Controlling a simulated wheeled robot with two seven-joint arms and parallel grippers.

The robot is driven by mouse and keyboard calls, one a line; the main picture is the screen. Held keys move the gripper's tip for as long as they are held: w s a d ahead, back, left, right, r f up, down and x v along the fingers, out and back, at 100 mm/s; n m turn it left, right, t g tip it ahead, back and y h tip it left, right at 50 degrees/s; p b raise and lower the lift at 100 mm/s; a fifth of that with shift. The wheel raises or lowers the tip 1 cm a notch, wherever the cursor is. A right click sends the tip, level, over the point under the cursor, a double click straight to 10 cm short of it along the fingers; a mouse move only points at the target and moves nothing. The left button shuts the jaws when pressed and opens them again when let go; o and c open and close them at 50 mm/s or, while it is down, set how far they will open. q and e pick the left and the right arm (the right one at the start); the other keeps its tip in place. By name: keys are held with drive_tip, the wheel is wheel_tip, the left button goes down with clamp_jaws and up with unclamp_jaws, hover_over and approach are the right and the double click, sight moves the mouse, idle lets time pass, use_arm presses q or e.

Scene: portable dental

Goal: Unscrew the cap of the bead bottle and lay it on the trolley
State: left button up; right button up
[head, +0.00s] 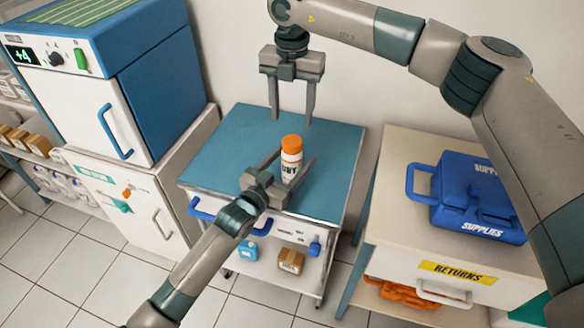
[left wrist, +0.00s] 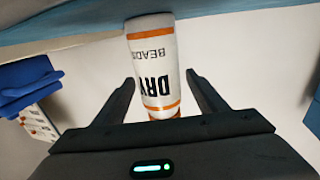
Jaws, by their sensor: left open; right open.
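The bead bottle (head: 291,165) is white with an orange cap (head: 292,144) and stands upright on the blue-topped trolley (head: 225,150). My left gripper (head: 294,170) is open, with its fingers on either side of the bottle. In the left wrist view the bottle (left wrist: 153,65) reads "DRY BEADS" and sits between the two open fingers (left wrist: 162,85), with a gap visible on both sides. Its cap is not clear in that view. My right gripper (head: 292,112) is open and empty, pointing down above and behind the bottle.
A blue supplies case (head: 478,195) sits on the returns cart (head: 400,235) at the right. A blue and white cabinet unit (head: 100,90) stands at the left. The trolley top around the bottle is clear. A small blue bottle (head: 247,250) and a brown box (head: 291,261) sit on its lower shelf.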

sight(292, 141)
use_arm(q)
drive_tip(key=shift+w, duration=0.1)
clamp_jaws()
use_arm(e)
drive_tip(key=shift+m, duration=2.3)
drive_tip(key=shift+f, duration=0.1)
drive_tip(key=shift+f, duration=3.9)
drive_tip(key=shift+c, duration=0.6)
drive_tip(key=c, duration=1)
drive_tip(key=shift+o, duration=0.2)
